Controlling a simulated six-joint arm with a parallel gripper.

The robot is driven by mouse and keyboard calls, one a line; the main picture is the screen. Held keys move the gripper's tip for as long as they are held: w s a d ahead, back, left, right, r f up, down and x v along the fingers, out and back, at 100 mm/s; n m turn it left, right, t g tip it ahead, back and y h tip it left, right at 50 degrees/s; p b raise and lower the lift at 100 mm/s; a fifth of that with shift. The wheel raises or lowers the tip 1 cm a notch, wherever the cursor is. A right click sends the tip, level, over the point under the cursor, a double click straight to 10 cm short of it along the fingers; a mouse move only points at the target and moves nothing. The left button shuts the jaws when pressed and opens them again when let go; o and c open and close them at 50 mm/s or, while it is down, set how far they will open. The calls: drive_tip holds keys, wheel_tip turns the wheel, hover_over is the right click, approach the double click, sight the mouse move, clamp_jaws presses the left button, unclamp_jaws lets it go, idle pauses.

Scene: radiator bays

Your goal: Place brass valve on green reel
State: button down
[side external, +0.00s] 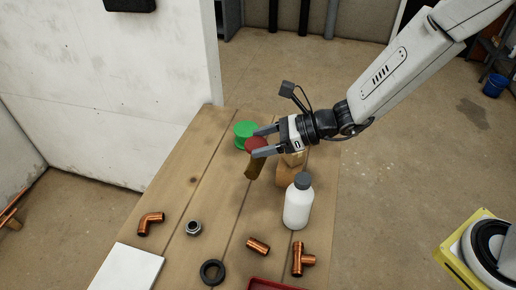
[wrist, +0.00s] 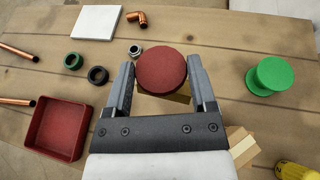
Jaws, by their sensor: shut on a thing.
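The brass valve has a round red top (wrist: 161,69) and a brass body (side external: 253,169) hanging below it. My gripper (side external: 260,143) is shut on it, with one finger on each side of the red top. In the side view the valve looks slightly tilted and appears held above the table; the exact height is hard to tell. The green reel (side external: 245,130) stands upright just behind and left of the valve in the side view, partly hidden by the gripper. In the wrist view the green reel (wrist: 269,76) is to the right, clear of the fingers.
A white bottle (side external: 298,203) with a grey cap stands near the gripper. Copper fittings, a black ring (side external: 212,271), a white plate (side external: 127,268) and a red tray (wrist: 59,128) lie across the table (side external: 190,190).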

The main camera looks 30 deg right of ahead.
drive_tip(key=w+d+r+m+t+h, duration=0.3)
drive_tip(key=w+d+r+m, duration=0.15)
drive_tip(key=w+d, duration=0.5)
drive_tip(key=w+a+f+n, duration=0.1)
drive_tip(key=w+f, duration=0.7)
drive_tip(key=w, duration=0.3)
drive_tip(key=shift+w+f+y, duration=0.25)
drive_tip(key=shift+f+y, duration=0.05)
drive_tip(key=shift+f, duration=0.1)
drive_tip(key=shift+w+f, duration=0.15)
drive_tip(key=shift+f, duration=0.75)
drive_tip(key=shift+w+f, duration=0.1)
drive_tip(key=shift+f, duration=0.75)
drive_tip(key=shift+f, duration=0.1)
